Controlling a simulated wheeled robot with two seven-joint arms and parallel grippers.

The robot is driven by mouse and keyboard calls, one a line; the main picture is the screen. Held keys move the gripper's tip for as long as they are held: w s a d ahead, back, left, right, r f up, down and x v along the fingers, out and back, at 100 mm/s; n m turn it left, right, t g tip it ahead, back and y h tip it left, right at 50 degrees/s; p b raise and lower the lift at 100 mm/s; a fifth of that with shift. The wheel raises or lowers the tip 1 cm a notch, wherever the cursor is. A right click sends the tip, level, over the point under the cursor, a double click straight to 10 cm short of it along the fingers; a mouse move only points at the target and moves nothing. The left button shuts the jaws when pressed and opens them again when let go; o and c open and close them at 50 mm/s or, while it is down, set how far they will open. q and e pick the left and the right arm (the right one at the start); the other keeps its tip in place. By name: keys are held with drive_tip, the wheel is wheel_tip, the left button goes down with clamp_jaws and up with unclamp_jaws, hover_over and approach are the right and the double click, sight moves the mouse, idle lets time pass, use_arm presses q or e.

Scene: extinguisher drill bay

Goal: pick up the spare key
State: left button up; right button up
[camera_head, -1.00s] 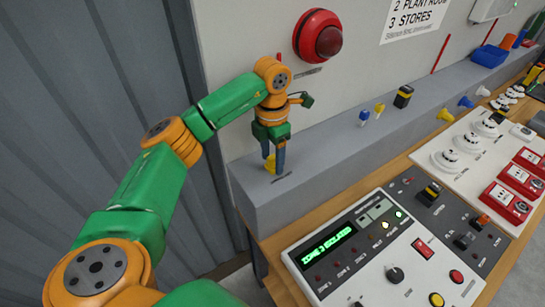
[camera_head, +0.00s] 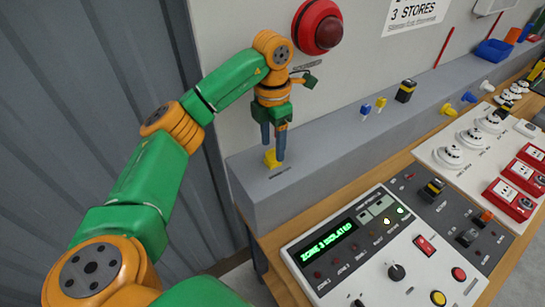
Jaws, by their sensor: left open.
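My left gripper (camera_head: 273,147) points down over the near left end of the grey ledge. Its two fingers are apart. A small yellow piece (camera_head: 272,158) stands on the ledge at the fingertips, partly hidden by them; I cannot tell whether they touch it. Farther right on the ledge stand a small blue key-like piece (camera_head: 366,109) and a small yellow one (camera_head: 381,103). No readable label shows which of these is the spare key. My right gripper is not in view.
The grey ledge (camera_head: 320,148) runs along the wall, below a red alarm dome (camera_head: 319,27). A black-and-yellow block (camera_head: 405,91) and a blue bin (camera_head: 492,52) are on it. A control panel (camera_head: 385,250) lies in front. Ledge space right of my gripper is clear.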

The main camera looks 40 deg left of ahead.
sight(269, 152)
use_arm(q)
drive_tip(key=r, duration=0.4)
drive_tip(key=shift+s+a+r+p, duration=0.1)
drive_tip(key=shift+s+a+p, duration=0.1)
drive_tip(key=shift+p, duration=0.2)
drive_tip(key=shift+c, duration=0.4)
drive_tip(key=shift+s+d+f+b, duration=0.15)
drive_tip(key=shift+d+f+b, duration=0.05)
drive_tip(key=shift+f+b, duration=0.1)
drive_tip(key=shift+s+d+f+t+h+b, duration=0.2)
drive_tip(key=shift+s+f+t+h+b, duration=0.35)
drive_tip(key=shift+t+h+b, duration=0.4)
drive_tip(key=shift+s+a+r+t+b, duration=0.3)
drive_tip(key=shift+s+a+t, duration=0.3)
drive_tip(key=shift+a+t, duration=0.35)
drive_tip(key=x, duration=0.2)
drive_tip(key=p+x, duration=0.1)
drive_tip(key=x, duration=0.1)
drive_tip(key=w+p+x, duration=0.1)
drive_tip(key=x, duration=0.1)
drive_tip(key=shift+d, duration=0.3)
drive_tip(key=shift+a, duration=0.1)
drive_tip(key=shift+c, duration=1.3)
clamp_jaws()
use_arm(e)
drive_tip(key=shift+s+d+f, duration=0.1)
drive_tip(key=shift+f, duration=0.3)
